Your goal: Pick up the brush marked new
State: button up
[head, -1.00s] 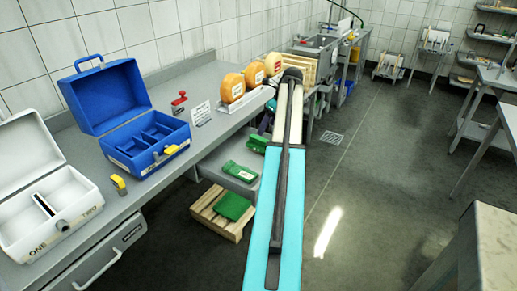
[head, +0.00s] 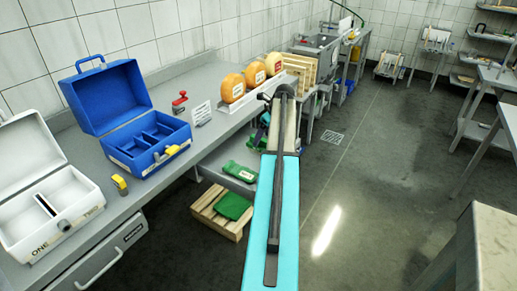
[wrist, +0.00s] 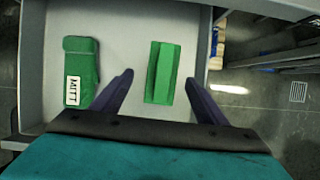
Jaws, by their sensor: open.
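No label reading "new" is legible in either view. In the wrist view a plain green block-like object (wrist: 163,72) with a raised ridge lies in an open grey drawer or tray (wrist: 122,22); I cannot tell whether it is a brush. A green mitt (wrist: 80,72) labelled MITT lies to its left; it also shows in the head view (head: 238,172). My gripper (wrist: 158,78) is open and empty, its purple fingers above the drawer on either side of the ridged object. In the head view my gripper (head: 263,118) is partly hidden by my arm.
A wooden pallet (head: 207,212) with a green item (head: 233,206) stands on the floor below. The counter holds a blue toolbox (head: 150,145), a white box (head: 50,215), a red stamp (head: 180,103) and cheese wheels (head: 254,74).

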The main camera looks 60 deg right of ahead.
jog(key=shift+f, duration=0.1)
jog(key=shift+d+p+x, duration=0.15)
jog(key=shift+p+x, duration=0.2)
jog(key=shift+x, duration=0.9)
jog(key=shift+d+p+x, duration=0.1)
jog(key=shift+p+x, duration=0.2)
jog(key=shift+x, duration=0.95)
jog(key=c, duration=1.3)
jog(key=shift+o, duration=0.2)
jog(key=shift+r+b, duration=0.75)
jog(key=shift+r, duration=4.35)
